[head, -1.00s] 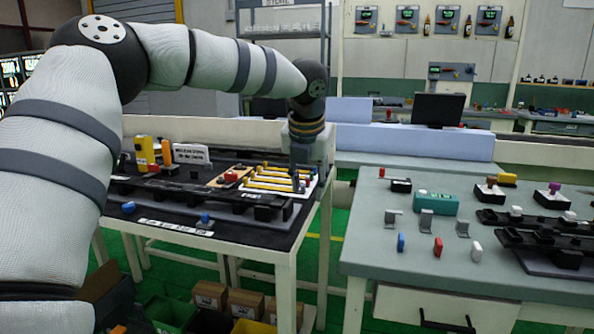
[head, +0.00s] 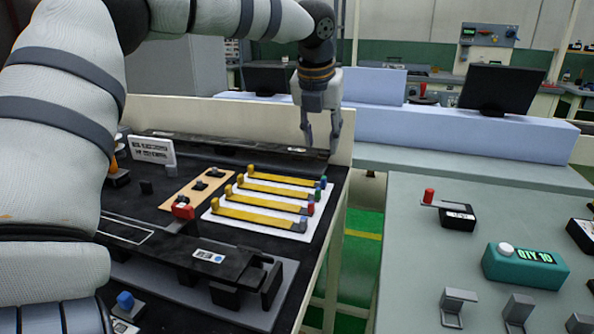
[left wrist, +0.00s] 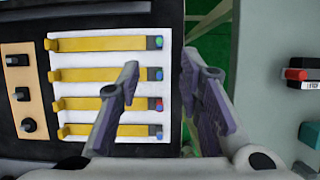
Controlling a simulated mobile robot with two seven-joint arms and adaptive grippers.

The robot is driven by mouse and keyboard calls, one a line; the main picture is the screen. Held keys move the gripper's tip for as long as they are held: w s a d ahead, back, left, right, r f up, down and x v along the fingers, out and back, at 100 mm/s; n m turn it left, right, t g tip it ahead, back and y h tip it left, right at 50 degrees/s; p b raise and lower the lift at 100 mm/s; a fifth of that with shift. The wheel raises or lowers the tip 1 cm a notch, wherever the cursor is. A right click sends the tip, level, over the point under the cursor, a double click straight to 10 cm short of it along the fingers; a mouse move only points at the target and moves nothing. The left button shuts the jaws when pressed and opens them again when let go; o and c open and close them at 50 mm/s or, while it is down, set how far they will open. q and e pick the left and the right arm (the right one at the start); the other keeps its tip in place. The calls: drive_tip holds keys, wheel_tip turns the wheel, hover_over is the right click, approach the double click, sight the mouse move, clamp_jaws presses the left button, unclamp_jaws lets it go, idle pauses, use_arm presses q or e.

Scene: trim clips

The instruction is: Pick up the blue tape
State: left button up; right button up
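Several yellow strips lie side by side on a white sheet (head: 228,222), each with a small coloured piece at its right end. In the left wrist view, the second strip from the top has a blue end (left wrist: 157,74); its neighbours have a green-blue end (left wrist: 157,42) and a red end (left wrist: 157,104). The lowest end (left wrist: 158,133) looks grey-blue. My left gripper (head: 321,148) points down, open and empty, above the far right end of the strips. It also shows in the left wrist view (left wrist: 158,78), its fingers either side of the coloured ends. My right gripper is out of view.
A tan board with black knobs (head: 190,196) lies left of the sheet. A black rail (head: 165,247) lies in front. A gap with green floor (head: 357,262) separates this table from the grey table (head: 430,235) at right. A low cream wall (head: 215,120) stands behind.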

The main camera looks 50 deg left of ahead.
sight(324, 177)
use_arm(q)
drive_tip(key=b+x, duration=0.1)
drive_tip(key=x, duration=1)
drive_tip(key=shift+w+f+b, duration=0.1)
drive_tip(key=shift+f+b, duration=0.2)
drive_tip(key=shift+f, duration=0.05)
drive_tip(key=shift+r, duration=0.1)
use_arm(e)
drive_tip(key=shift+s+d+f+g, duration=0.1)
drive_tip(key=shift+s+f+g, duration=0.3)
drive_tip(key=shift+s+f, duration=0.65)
use_arm(q)
clamp_jaws()
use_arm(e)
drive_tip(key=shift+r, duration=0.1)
